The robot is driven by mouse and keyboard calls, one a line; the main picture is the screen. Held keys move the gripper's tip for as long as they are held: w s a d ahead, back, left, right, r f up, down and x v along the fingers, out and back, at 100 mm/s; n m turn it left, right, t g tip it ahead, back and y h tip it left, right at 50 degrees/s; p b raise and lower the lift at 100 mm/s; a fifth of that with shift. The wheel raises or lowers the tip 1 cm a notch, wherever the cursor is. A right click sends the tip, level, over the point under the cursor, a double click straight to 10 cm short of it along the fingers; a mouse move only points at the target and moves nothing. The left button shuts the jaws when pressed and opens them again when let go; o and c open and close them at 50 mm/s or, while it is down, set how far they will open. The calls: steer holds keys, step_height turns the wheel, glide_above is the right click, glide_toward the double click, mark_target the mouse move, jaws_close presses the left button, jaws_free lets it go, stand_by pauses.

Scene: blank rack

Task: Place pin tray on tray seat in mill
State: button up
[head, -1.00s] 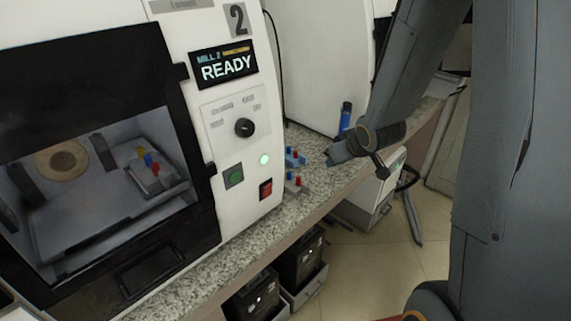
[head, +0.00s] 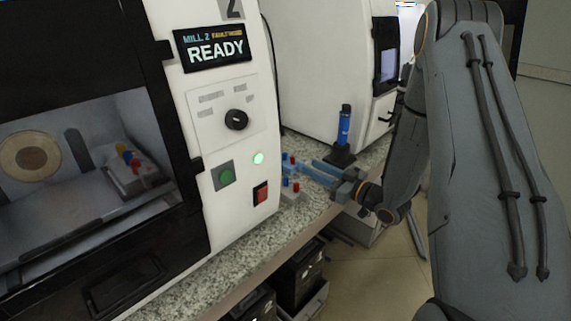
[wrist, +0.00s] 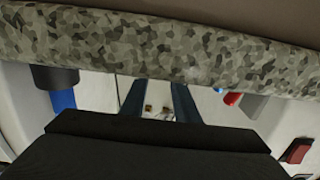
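Mill 2 (head: 222,120) stands at the left with its dark window. Inside, behind the window, a grey block (head: 135,178) holds yellow, blue and red pins. On the counter beside the mill stand two small pin trays with blue and red pins: a nearer pale one (head: 291,196) and a farther one (head: 288,168). My gripper (head: 308,170) reaches in from the right, its blue fingers close to the farther tray. Contact is not clear. In the wrist view the fingers (wrist: 157,100) are apart, with a pale surface and two brown spots between them. The tray seat is not clearly distinguishable.
A blue bottle-like object on a black base (head: 343,135) stands just behind my gripper; its blue part (wrist: 62,100) also shows in the wrist view. A second white machine (head: 320,60) is behind. The speckled counter (head: 225,255) is narrow, with dark boxes (head: 300,272) below.

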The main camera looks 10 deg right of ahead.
mark_target(288, 162)
steer(key=p+x, duration=0.1)
steer(key=x, duration=0.4)
steer(key=shift+s+a+f, duration=0.1)
steer(key=shift+c, duration=0.4)
jaws_close()
